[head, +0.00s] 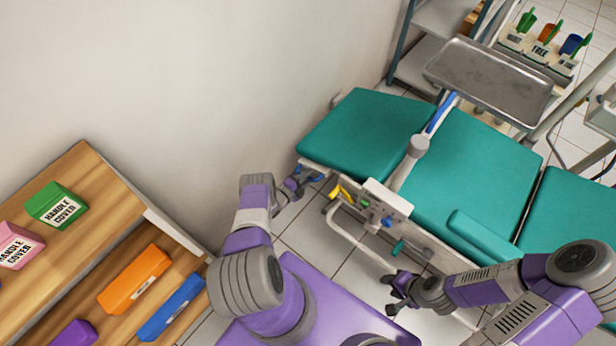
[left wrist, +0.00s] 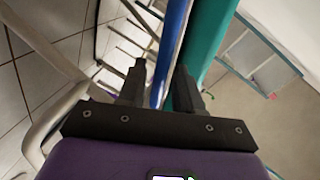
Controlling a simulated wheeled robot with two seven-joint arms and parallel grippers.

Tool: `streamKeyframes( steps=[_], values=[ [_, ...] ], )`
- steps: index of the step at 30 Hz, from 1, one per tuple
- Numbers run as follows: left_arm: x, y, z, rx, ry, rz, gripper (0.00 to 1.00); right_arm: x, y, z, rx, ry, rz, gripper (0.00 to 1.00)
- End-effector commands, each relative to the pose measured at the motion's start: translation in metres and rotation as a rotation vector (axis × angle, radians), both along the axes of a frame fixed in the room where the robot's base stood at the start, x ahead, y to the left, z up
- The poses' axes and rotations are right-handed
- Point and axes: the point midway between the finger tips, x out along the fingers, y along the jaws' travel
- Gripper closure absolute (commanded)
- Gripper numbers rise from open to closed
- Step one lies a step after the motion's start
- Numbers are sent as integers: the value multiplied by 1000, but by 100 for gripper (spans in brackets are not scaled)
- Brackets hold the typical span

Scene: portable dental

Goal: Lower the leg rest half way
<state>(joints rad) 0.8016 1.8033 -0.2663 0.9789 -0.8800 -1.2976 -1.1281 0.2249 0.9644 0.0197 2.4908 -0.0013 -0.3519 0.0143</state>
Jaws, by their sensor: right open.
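The teal leg rest (head: 352,128) is the left end section of the dental chair in the head view and looks roughly level with the seat (head: 465,175). My left gripper (head: 308,181) is beside its near left corner. In the left wrist view its fingers (left wrist: 161,85) stand apart, with a blue bar (left wrist: 171,45) running between them beside a teal cushion edge (left wrist: 205,40). I cannot tell whether the fingers touch the bar. My right gripper (head: 396,291) is open and empty, low in front of the chair's near side.
A yellow lever (head: 342,191) and a control box (head: 387,199) sit on the chair's near side. A metal tray (head: 490,80) hangs over the chair. A wooden shelf (head: 95,185) with coloured boxes stands at left. Tiled floor shows between shelf and chair.

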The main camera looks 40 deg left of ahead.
Motion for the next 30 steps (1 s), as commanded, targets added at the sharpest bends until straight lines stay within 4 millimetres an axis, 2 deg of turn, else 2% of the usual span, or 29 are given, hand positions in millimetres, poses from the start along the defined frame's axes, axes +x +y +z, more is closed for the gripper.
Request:
streamKeyframes(
  steps=[6,12,30],
  values=[
    [-37,6,10,-1,4,3,66,0,0,19,0,0,0,57],
    [-61,9,14,0,1,1,66,0,0,26,0,0,0,57],
    [-65,10,14,0,0,1,66,0,0,26,0,0,0,57]
  ],
)
